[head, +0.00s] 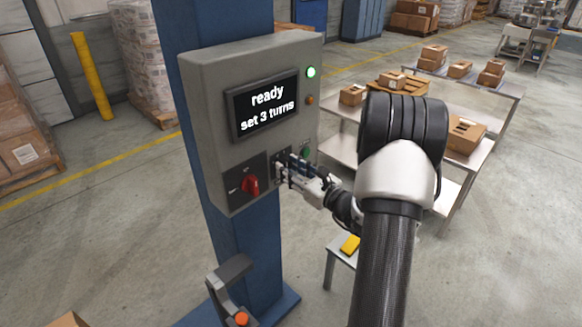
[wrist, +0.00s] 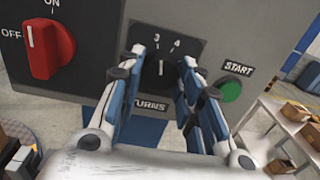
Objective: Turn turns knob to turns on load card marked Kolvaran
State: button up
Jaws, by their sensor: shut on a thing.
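The dark turns knob (wrist: 161,82) is on a black plate above the label TURNS in the wrist view. Its white mark points up, towards the numbers 3 and 4, nearer the 3; the other numbers are hidden by my fingers. My gripper (wrist: 158,92) is shut on the knob, one finger on each side. In the head view my gripper (head: 287,172) reaches the panel's lower right and hides the knob. The screen (head: 265,107) reads "ready set 3 turns". I see no readable card marked Kolvaran.
A red rotary switch (wrist: 48,48) marked ON and OFF is left of the knob. A green START button (wrist: 231,90) is close on the right. A green lamp (head: 311,72) is lit. A table with boxes (head: 466,135) stands behind my arm, and a stool with a yellow item (head: 350,244) below.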

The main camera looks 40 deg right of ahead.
jog(key=m+p, duration=0.1)
jog(key=m, duration=0.1)
jog(key=m+p, duration=0.1)
jog(key=p, duration=0.1)
jog(key=shift+r+m, duration=0.2)
jog(key=shift+m, duration=0.2)
jog(key=shift+f+m+p, duration=0.1)
jog(key=shift+m+p, duration=1.2)
jog(key=o, duration=1.1)
jog(key=shift+c, duration=0.2)
jog(key=shift+s, duration=0.1)
jog(key=s, duration=1.1)
jog(key=shift+s+d, duration=0.25)
jog(key=shift+s, duration=0.15)
